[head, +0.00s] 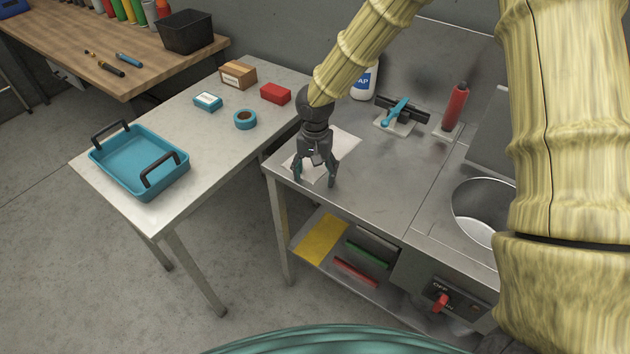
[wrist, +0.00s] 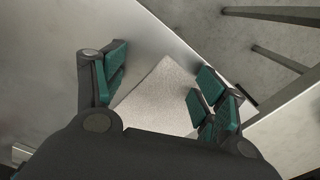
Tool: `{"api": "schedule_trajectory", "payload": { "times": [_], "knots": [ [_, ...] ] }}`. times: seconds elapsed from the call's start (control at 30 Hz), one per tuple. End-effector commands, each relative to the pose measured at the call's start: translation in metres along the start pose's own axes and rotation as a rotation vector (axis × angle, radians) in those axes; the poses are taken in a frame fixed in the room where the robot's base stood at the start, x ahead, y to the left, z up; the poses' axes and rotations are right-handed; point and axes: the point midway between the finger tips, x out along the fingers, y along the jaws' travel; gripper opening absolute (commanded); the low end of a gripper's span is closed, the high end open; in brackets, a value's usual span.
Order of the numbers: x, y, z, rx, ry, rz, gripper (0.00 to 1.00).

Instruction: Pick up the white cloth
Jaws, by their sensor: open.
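The white cloth (head: 343,141) lies flat on the metal counter, close to its left front corner. It also shows in the wrist view (wrist: 160,95), between the fingers, with its near part hidden behind my gripper. My gripper (head: 316,182) is open and points down over the cloth in the head view, covering part of it. The green finger pads (wrist: 160,85) stand apart on either side of the cloth, with nothing between them. I cannot tell the exact height of the fingertips above the cloth.
A soap bottle (head: 364,80), a blue-handled tool (head: 396,111) and a red bottle (head: 455,108) stand at the counter's back. A sink bowl (head: 480,205) is to the right. A side table to the left holds a teal tray (head: 140,162), tape (head: 245,120) and boxes.

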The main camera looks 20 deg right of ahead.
Motion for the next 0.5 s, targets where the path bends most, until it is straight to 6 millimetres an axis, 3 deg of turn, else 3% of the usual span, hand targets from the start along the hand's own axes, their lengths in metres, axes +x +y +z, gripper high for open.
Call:
{"api": "schedule_trajectory", "payload": {
  "times": [0.5],
  "knots": [
    [0.0064,-0.0002,0.0001,0.0,0.0,-0.001,0.71]
  ]
}}
